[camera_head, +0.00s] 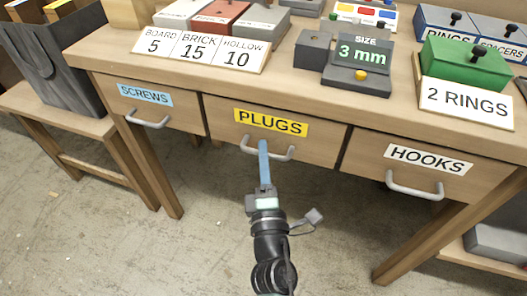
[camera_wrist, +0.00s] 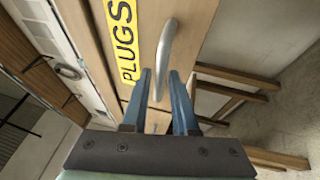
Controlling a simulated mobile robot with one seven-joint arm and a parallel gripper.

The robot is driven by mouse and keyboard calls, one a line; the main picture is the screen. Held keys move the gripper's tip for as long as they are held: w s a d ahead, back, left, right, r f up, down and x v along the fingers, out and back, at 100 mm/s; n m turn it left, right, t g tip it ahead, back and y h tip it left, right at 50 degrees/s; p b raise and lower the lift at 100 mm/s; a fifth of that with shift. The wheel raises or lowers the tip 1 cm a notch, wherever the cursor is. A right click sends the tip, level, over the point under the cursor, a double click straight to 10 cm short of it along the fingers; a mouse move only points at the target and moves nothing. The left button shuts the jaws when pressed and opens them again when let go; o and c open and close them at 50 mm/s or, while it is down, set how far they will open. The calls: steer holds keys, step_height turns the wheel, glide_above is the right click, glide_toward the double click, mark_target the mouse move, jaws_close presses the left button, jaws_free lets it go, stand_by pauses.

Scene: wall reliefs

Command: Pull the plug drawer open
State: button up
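The plug drawer (camera_head: 222,117) is the middle one of three under the bench top, with a yellow PLUGS label (camera_head: 270,122) and a light grey bar handle (camera_head: 285,156). Its front looks flush with its neighbours. My gripper (camera_head: 263,145) reaches up to this handle from below. In the wrist view my gripper (camera_wrist: 160,76) has its two blue fingers apart. The handle (camera_wrist: 168,42) runs into the gap between them, with clear room on both sides. Contact cannot be made out. The yellow label (camera_wrist: 125,42) lies left of the fingers.
The SCREWS drawer (camera_head: 180,118) is at left and the HOOKS drawer (camera_head: 362,165) at right, both with similar handles. The bench top carries sign plates, a 3 mm size block (camera_head: 360,62) and a green box (camera_head: 462,65). Floor in front is clear.

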steer(key=shift+w+r, duration=0.1)
steer(key=shift+w, duration=0.3)
jaws_close()
stand_by(1.3)
